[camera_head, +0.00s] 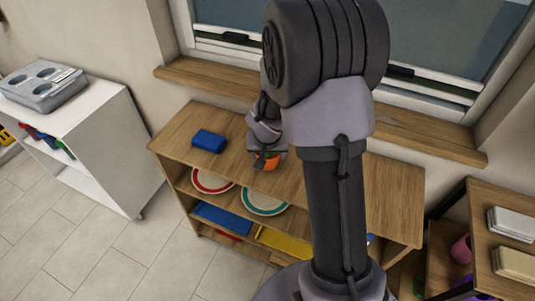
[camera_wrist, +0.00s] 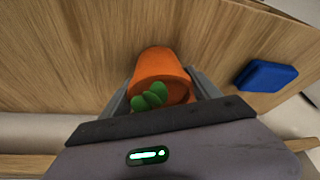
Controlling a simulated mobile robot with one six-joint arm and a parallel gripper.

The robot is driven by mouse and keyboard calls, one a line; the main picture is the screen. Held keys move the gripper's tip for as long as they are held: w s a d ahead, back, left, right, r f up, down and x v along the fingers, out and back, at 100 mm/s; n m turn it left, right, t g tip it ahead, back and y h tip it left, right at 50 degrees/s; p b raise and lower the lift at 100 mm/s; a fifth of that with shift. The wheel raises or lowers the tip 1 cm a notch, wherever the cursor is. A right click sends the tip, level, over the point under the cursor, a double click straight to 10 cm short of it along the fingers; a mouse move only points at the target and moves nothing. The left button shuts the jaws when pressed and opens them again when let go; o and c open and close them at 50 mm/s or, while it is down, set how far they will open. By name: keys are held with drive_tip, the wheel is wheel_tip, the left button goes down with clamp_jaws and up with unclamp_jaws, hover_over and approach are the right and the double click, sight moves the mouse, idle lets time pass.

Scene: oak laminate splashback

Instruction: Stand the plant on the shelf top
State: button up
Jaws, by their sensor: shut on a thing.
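The plant is a small green succulent in an orange pot (camera_wrist: 160,68). In the wrist view it is between the two fingers of my gripper (camera_wrist: 163,88), which is shut on the pot. In the head view the orange pot (camera_head: 271,162) shows just below my gripper (camera_head: 263,155), over the shelf top (camera_head: 190,122). The shelf top is a wooden surface under the window. The pot is at or very close to this surface; I cannot tell whether it touches. My arm hides part of the shelf top.
A blue block (camera_head: 208,141) lies on the shelf top left of the pot. Red-rimmed (camera_head: 213,182) and teal-rimmed (camera_head: 264,201) plates are on the shelf below. A white cabinet (camera_head: 110,133) stands left. The shelf top's right part (camera_head: 395,195) looks clear.

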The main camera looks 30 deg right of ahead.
drive_tip(key=shift+f+b, duration=0.2)
drive_tip(key=shift+b, duration=0.1)
drive_tip(key=o, duration=1.9)
drive_tip(key=shift+r, duration=0.1)
drive_tip(key=s+a+f+p+v, duration=0.1)
drive_tip(key=a+p+v, duration=0.15)
drive_tip(key=v, duration=1.05)
drive_tip(key=s+a+p+v, duration=0.1)
drive_tip(key=p+v, duration=0.2)
drive_tip(key=v, duration=0.9)
drive_tip(key=s+a+r+y, duration=0.1)
drive_tip(key=s+a+r, duration=0.1)
drive_tip(key=s+a, duration=0.1)
drive_tip(key=s+a+r+n+t+y, duration=0.1)
drive_tip(key=s+a+r, duration=0.1)
drive_tip(key=s, duration=0.3)
drive_tip(key=s+a+r+y, duration=0.2)
drive_tip(key=s+a, duration=0.2)
drive_tip(key=a, duration=0.1)
drive_tip(key=shift+s+n+t, duration=0.3)
drive_tip(key=shift+s+t, duration=0.1)
